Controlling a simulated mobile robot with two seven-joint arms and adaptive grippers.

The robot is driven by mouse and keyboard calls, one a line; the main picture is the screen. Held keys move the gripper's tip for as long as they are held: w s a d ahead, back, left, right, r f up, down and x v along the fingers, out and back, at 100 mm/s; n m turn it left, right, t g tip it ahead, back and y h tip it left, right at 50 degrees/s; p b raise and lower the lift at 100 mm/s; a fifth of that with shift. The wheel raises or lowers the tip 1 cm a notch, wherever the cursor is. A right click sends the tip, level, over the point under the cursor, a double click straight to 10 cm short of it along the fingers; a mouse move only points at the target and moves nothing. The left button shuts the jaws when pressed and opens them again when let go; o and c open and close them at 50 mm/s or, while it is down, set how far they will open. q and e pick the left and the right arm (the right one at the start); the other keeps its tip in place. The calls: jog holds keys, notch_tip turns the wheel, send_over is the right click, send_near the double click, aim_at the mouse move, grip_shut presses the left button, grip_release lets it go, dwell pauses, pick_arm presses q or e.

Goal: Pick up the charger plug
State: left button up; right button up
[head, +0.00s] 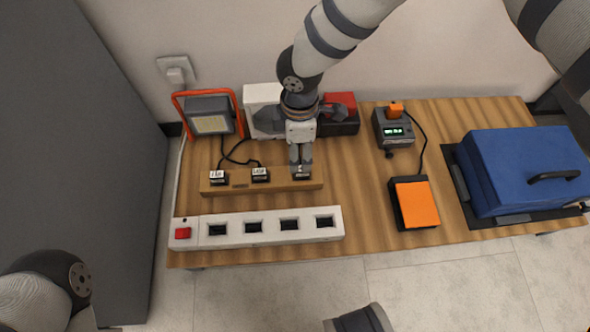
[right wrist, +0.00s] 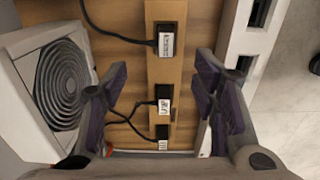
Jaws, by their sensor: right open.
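Three dark plugs with white labelled tops stand on a low wooden rail (head: 240,188): a left plug (head: 217,177), a middle plug (head: 260,175) and a right plug (head: 302,175). Which one is the charger is too small to read. My right gripper (head: 301,165) points down over the right plug and partly covers it. In the right wrist view, the open jaws of this gripper (right wrist: 163,75) stand on either side of the rail, with a plug (right wrist: 167,42) near the top and two more plugs (right wrist: 163,107) lower down; nothing is held. My left gripper is out of view.
A white power strip (head: 265,240) with a red switch lies in front of the rail. Behind stand an orange-framed work lamp (head: 210,122) and a white box with a round grille (right wrist: 60,85). An orange pedal (head: 415,203) and blue case (head: 520,165) are to the right.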

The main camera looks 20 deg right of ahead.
notch_tip(320, 180, down, 3)
jog(key=shift+r+b, duration=0.1)
jog(key=shift+b, duration=0.3)
jog(key=f+b, duration=0.1)
jog(key=f, duration=0.2)
jog(key=d+f+b, duration=0.1)
jog(key=f, duration=0.1)
jog(key=shift+s+f+b, duration=0.1)
jog(key=shift+b, duration=0.2)
grip_shut()
